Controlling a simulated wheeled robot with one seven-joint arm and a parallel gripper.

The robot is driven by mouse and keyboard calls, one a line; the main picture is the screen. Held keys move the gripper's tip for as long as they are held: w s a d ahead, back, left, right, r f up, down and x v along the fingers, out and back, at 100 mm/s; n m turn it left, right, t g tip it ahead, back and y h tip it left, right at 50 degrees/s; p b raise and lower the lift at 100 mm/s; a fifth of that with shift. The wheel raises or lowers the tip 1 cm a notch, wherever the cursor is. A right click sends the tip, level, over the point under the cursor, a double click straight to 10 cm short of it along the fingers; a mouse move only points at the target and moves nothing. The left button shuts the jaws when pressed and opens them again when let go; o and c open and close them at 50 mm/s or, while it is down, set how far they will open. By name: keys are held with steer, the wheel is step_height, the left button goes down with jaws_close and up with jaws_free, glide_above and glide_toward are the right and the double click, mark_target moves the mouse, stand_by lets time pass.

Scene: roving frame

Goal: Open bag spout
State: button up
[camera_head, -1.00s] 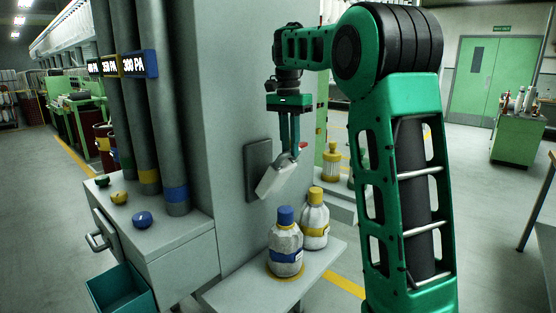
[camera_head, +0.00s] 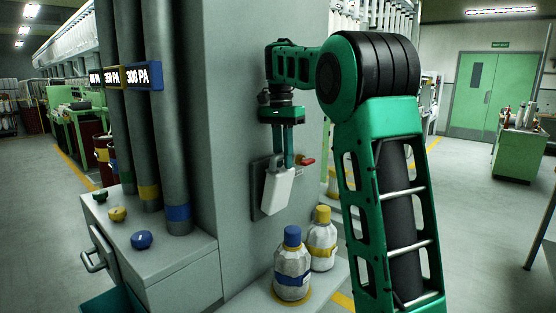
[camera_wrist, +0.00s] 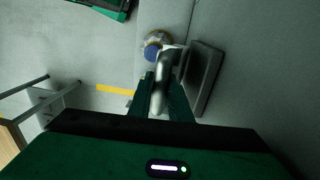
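Two faceted, pale bag-like bottles stand on a low shelf: one with a blue cap (camera_head: 292,270) and blue band, one with a yellow cap (camera_head: 322,240) and yellow band. My gripper (camera_head: 283,158) points down beside the column, above them. Its fingers close about the upper end of a white block-like piece (camera_head: 277,192), which hangs upright before a dark wall plate (camera_head: 258,190). A red-tipped part (camera_head: 307,161) shows right of the fingers. The wrist view shows a shiny pale bar (camera_wrist: 160,78) between the fingers, with the blue cap (camera_wrist: 152,52) beyond. No bag spout can be told apart.
A grey cabinet (camera_head: 170,255) at left carries green, yellow and blue knobs (camera_head: 141,240). Tall pipes (camera_head: 170,110) with pressure signs rise from it. The grey column (camera_head: 235,120) stands close to my gripper. The aisle floor at right (camera_head: 470,230) is clear.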

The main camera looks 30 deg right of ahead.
steer(key=shift+s+d+r, duration=0.15)
steer(key=shift+d+r, duration=0.05)
steer(key=shift+d, duration=0.05)
steer(key=shift+a, duration=0.1)
steer(key=r, duration=0.7)
steer(key=w+r, duration=0.1)
steer(key=r, duration=0.2)
steer(key=shift+a+r, duration=0.1)
steer(key=shift+r, duration=0.25)
steer(key=s+d+f+n, duration=0.1)
steer(key=s+f+n, duration=0.1)
steer(key=s+f, duration=0.8)
steer(key=s+d+f+n, duration=0.1)
steer(key=s+f+n, duration=0.2)
steer(key=s+f, duration=0.7)
steer(key=s+a+f+n, duration=0.1)
steer(key=s+f, duration=0.2)
steer(key=s, duration=0.2)
steer(key=s+a+f+n, duration=0.1)
steer(key=s+a+f, duration=0.1)
steer(key=s+f, duration=0.2)
steer(key=s+a+f+n, duration=0.1)
steer(key=s+f, duration=0.3)
steer(key=s, duration=0.4)
steer(key=shift+a+f+t, duration=0.1)
steer(key=shift+a+t, duration=0.25)
steer(key=shift+t, duration=0.05)
